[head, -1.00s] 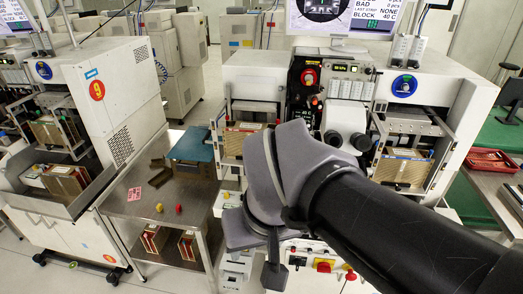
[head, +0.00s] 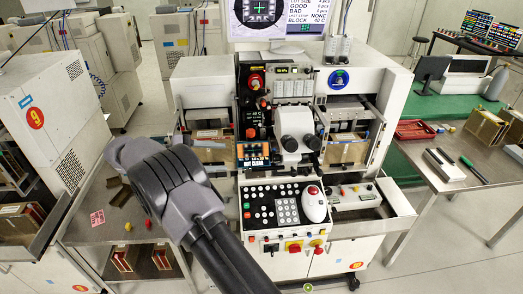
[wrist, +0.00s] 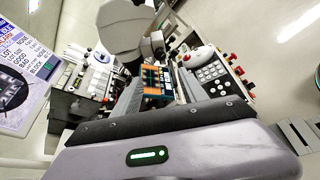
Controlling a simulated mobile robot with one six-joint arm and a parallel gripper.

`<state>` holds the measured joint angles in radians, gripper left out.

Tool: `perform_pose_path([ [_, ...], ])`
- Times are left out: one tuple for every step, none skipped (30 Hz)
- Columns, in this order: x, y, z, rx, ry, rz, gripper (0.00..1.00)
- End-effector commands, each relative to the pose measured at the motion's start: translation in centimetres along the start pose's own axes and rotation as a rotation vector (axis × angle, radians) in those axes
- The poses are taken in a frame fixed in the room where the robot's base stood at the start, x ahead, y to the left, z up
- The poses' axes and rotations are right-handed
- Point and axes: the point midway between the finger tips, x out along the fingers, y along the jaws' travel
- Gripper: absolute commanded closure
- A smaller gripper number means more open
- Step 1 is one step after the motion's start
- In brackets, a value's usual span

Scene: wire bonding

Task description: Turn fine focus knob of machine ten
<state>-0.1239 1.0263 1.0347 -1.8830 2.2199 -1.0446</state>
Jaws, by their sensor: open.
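The wire bonder in front of me (head: 375,75), with a round blue sign on its top right, fills the middle of the head view. Its microscope head (head: 292,125) has two dark eyepieces. I cannot single out the fine focus knob, and no number ten is readable. My gripper (head: 125,152) is at the left of the bonder, apart from it, over the side table. My wrist joint partly hides it. In the wrist view, the grey housing with a green light (wrist: 150,156) fills the bottom, and the bonder appears turned beyond it. My gripper is open and empty.
The keypad panel (head: 285,208) with a white mouse juts out at the bonder's front. Machine nine (head: 38,100) stands at the left. A steel side table (head: 95,205) lies between them. A metal bench (head: 450,190) with a red tray stands right.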

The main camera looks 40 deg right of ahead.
Motion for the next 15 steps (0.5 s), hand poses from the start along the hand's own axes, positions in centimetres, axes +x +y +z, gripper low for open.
perform_pose_path([
  [0.6, -0.1, -0.2, 0.000, -0.005, 0.002, 0.50],
  [1.1, -0.1, -0.2, 0.001, -0.005, 0.001, 0.50],
  [1.9, -0.2, -0.3, -0.001, -0.005, 0.001, 0.50],
  [2.7, -0.3, -0.3, -0.001, -0.006, 0.000, 0.50],
  [3.6, -0.3, -0.3, 0.000, -0.005, -0.001, 0.50],
  [4.8, -0.4, -0.4, 0.000, -0.006, -0.001, 0.50],
  [5.8, -0.4, -0.4, -0.001, -0.005, -0.002, 0.50],
  [6.7, -0.4, -0.4, -0.001, -0.005, -0.001, 0.50],
  [7.9, -0.4, -0.4, 0.000, -0.005, -0.001, 0.50],
  [8.8, -0.4, -0.3, -0.001, -0.005, -0.002, 0.50],
  [9.7, -0.3, -0.3, 0.001, -0.005, -0.001, 0.50],
  [10.8, -0.3, -0.3, -0.001, -0.004, -0.001, 0.50],
  [11.6, -0.4, -0.3, 0.000, -0.004, -0.002, 0.50],
  [12.3, -0.4, -0.3, 0.000, -0.004, -0.002, 0.50],
  [13.3, -0.3, -0.3, 0.001, -0.003, -0.002, 0.50],
])
